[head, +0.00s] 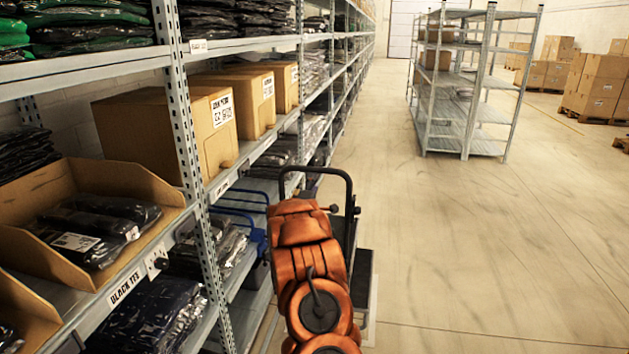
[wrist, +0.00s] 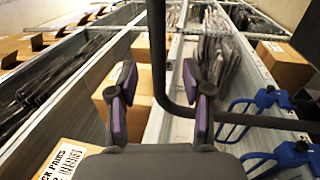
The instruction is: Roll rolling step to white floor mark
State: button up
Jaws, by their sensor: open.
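The rolling step has a black handrail (head: 349,190) and dark treads (head: 361,285); it stands beside the left shelving, partly hidden by my orange arm. A pale strip on the floor (head: 373,310) shows along its right side; it may be the white floor mark, mostly hidden. In the wrist view, my gripper (wrist: 162,88) is open, with purple pads on both fingers. The black rail (wrist: 158,50) runs down between the fingers in the picture and bends right past the right finger. I cannot tell whether it lies within the jaws. The gripper is hidden in the head view.
Shelving (head: 180,110) with cartons and bagged clothes lines the left. Blue-framed items (head: 245,213) sit low beside the shelf. A grey rack (head: 465,100) stands ahead to the right, with stacked cartons (head: 597,85) beyond. The floor on the right is clear.

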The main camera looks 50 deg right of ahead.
jog(key=shift+v, duration=1.8)
jog(key=shift+w+r, duration=0.1)
